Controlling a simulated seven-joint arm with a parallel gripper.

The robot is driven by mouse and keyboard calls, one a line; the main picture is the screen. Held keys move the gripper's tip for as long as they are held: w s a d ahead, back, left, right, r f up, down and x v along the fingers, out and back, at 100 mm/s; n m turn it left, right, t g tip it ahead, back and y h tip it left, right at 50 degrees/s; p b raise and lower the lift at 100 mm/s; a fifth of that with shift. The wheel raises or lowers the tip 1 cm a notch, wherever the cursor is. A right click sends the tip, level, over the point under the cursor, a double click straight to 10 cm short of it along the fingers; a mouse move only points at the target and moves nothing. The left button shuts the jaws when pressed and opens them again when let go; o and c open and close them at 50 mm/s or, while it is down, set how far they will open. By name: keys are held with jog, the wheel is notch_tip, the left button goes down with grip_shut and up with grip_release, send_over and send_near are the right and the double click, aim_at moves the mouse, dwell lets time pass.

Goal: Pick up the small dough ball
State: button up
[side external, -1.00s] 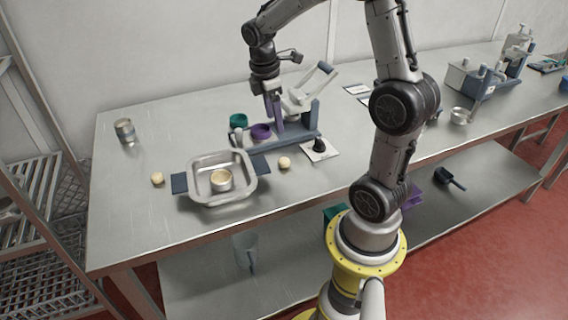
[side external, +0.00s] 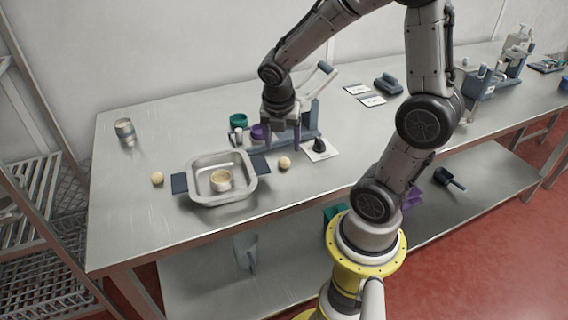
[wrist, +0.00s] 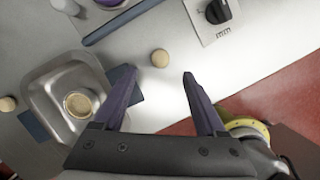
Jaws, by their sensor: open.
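One pale dough ball (side external: 284,163) lies on the table just right of the metal tray (side external: 250,185); it also shows in the wrist view (wrist: 160,58). A second pale ball (side external: 157,178) lies left of the tray, at the left edge of the wrist view (wrist: 8,103). I cannot tell which ball is smaller. My gripper (side external: 283,143) is open and empty, fingers pointing down, above the table near the right ball. In the wrist view, that ball shows just beyond the gap between the fingertips (wrist: 162,78), apart from both.
The tray has blue handles and holds a small cup of pale contents (side external: 222,180). A white card with a black knob (side external: 320,148) lies right of the ball. The table's front edge is close.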

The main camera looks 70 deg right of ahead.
aim_at(284, 160)
jog(key=shift+x, duration=3.45)
jog(key=shift+a, duration=0.15)
grip_shut()
